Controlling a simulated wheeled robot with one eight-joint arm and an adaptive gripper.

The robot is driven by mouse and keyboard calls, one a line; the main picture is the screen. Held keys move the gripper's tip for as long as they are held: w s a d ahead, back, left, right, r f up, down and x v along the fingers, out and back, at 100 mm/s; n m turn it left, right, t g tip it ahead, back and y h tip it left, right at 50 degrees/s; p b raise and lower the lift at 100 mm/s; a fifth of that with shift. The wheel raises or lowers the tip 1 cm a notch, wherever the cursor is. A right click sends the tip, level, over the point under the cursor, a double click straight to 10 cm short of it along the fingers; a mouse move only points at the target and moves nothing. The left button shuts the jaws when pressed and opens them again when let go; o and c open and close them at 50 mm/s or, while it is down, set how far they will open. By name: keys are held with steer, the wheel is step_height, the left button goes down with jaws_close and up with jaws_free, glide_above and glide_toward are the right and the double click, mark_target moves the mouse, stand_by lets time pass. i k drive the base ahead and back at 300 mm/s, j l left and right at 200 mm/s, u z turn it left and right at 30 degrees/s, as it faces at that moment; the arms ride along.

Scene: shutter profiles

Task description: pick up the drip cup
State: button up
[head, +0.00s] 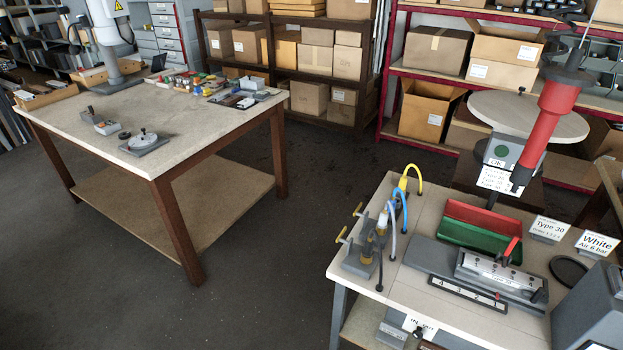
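I cannot tell for certain which thing is the drip cup. A shallow, round black dish (569,270) lies on the right workbench (480,322), between the grey fixture and a grey box at the right edge. A small dark round piece (124,135) lies on the left table (85,122), near a grey plate with a round silver part (143,140). Both are too small to show whether they are hollow. My gripper is not in view.
A red tool (547,122) hangs over the right bench. There are a red and green tray (480,229), a grey fixture (502,276) and valves with coloured hoses (369,243). A white arm (104,30) stands on the left table. Dark floor (270,230) lies clear between the tables.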

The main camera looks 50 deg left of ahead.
mark_target(398, 173)
steer(key=u, duration=1.2)
steer(key=i+j+z, duration=0.25)
steer(key=i+j, duration=0.25)
steer(key=j, duration=0.15)
steer(key=i+j+z, duration=0.3)
steer(key=i+j, duration=0.15)
steer(key=j, duration=0.3)
steer(key=i+j+z, duration=0.1)
steer(key=j, duration=0.3)
steer(key=i, duration=0.1)
